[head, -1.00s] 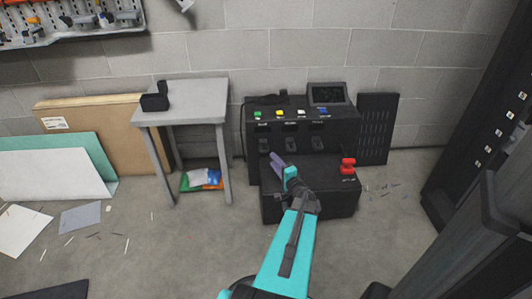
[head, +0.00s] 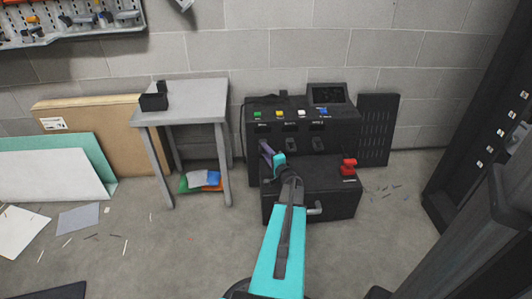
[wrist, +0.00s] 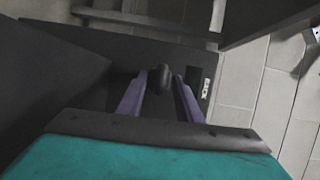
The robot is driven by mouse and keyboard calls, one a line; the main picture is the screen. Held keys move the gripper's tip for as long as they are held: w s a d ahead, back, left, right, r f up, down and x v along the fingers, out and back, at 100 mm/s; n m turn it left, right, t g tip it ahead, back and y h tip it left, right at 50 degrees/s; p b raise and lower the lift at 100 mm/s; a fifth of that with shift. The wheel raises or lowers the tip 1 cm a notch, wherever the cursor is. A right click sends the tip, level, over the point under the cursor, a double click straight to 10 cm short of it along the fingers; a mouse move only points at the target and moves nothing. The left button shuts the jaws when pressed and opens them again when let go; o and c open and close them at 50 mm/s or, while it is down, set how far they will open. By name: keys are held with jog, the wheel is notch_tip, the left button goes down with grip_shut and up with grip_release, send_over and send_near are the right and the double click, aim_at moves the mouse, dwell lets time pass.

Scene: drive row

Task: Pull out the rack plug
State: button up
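The black rack unit (head: 345,127) stands against the wall, with a row of dark plugs on its upright face. The middle plug (head: 291,145) and right plug (head: 318,144) show clearly. My gripper (head: 265,147) is at the left plug and mostly hides it in the head view. In the wrist view, a dark rounded plug (wrist: 161,79) lies between the purple fingertips of my open gripper (wrist: 160,80). A narrow gap seems to show on each side. A small pale label (wrist: 205,87) is just right of the plug, its text too small to read surely.
A red knob (head: 348,166) stands on the unit's lower box (head: 335,190), which has a metal handle (head: 314,209) in front. A grey table (head: 190,98) is close on the left. A dark cabinet (head: 480,120) stands at the right. Small scraps lie on the floor.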

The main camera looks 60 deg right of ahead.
grip_shut()
jog(key=shift+s+a+f+b, duration=0.1)
jog(key=shift+s+a+b, duration=0.3)
jog(key=shift+a+b, duration=0.25)
jog(key=shift+s+a+b, duration=0.35)
jog(key=shift+a+b, duration=0.15)
jog(key=shift+b, duration=0.1)
grip_release()
jog(key=shift+s, duration=0.1)
